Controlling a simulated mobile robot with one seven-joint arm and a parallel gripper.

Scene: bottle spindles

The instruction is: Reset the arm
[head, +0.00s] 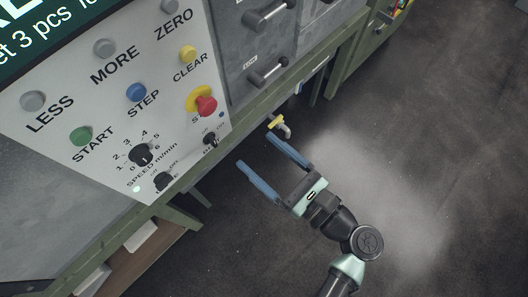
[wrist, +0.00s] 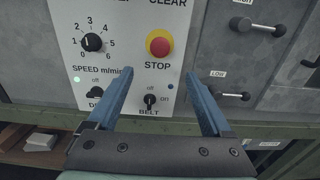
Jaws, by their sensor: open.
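My gripper (head: 272,168) is open with nothing between its two blue fingers. In the head view it hangs in front of the lower right part of the control panel, apart from it. In the wrist view my gripper (wrist: 165,95) points at the panel, with the red STOP button (wrist: 160,44) on its yellow base above and between the fingertips. The BELT knob (wrist: 150,102) shows between the fingers. The speed dial (wrist: 93,42) is left of the left finger.
The control panel (head: 60,125) has several buttons, including a green START (head: 80,136), a blue STEP (head: 136,92) and a yellow CLEAR (head: 188,54). Grey drawers with handles (head: 268,70) are right of it. A yellow-handled tap (head: 277,123) sits below the green frame. Open floor (head: 430,190) lies to the right.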

